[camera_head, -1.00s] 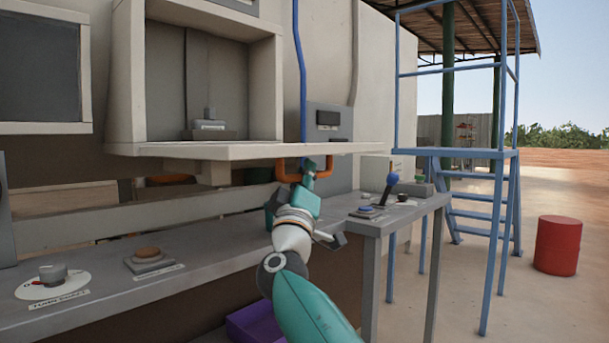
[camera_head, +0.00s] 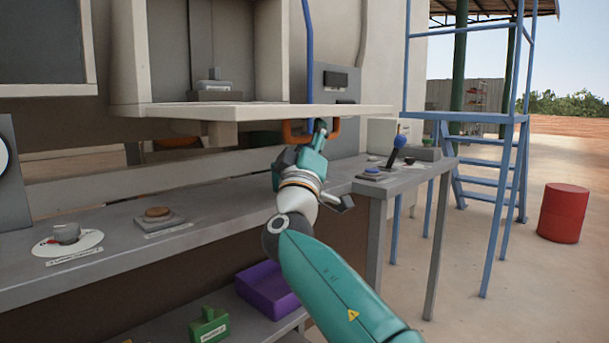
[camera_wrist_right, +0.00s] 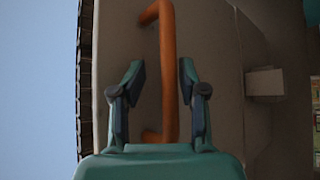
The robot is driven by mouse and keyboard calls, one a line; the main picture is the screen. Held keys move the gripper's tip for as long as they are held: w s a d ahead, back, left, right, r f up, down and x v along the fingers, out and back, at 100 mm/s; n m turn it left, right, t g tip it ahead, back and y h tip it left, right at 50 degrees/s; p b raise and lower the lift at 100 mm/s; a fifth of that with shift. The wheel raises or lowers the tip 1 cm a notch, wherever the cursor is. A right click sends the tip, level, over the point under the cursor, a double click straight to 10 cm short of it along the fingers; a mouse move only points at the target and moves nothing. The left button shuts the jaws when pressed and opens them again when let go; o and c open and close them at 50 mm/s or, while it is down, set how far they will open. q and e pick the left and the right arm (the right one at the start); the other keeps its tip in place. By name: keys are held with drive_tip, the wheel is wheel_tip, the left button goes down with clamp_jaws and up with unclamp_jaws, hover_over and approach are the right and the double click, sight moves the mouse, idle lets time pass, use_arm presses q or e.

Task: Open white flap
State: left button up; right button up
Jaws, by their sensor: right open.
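The white flap (camera_head: 255,111) juts out level like a shelf at the foot of an open white compartment. Its orange handle (camera_head: 290,137) shows just under its front edge. My right gripper (camera_head: 319,128) is at the handle, overlapping its right part in the head view. In the right wrist view the gripper (camera_wrist_right: 158,95) is open. My left gripper is out of view.
Below the flap is a grey bench (camera_head: 110,225) with a dial (camera_head: 66,234) and an orange button (camera_head: 158,213). To the right are a blue-knobbed lever (camera_head: 398,143) and a blue button (camera_head: 372,171). A purple bin (camera_head: 268,288) sits beneath. A red barrel (camera_head: 563,212) stands right.

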drive_tip(key=v, duration=1.1)
drive_tip(key=shift+d, duration=0.2)
drive_tip(key=shift+w, duration=0.1)
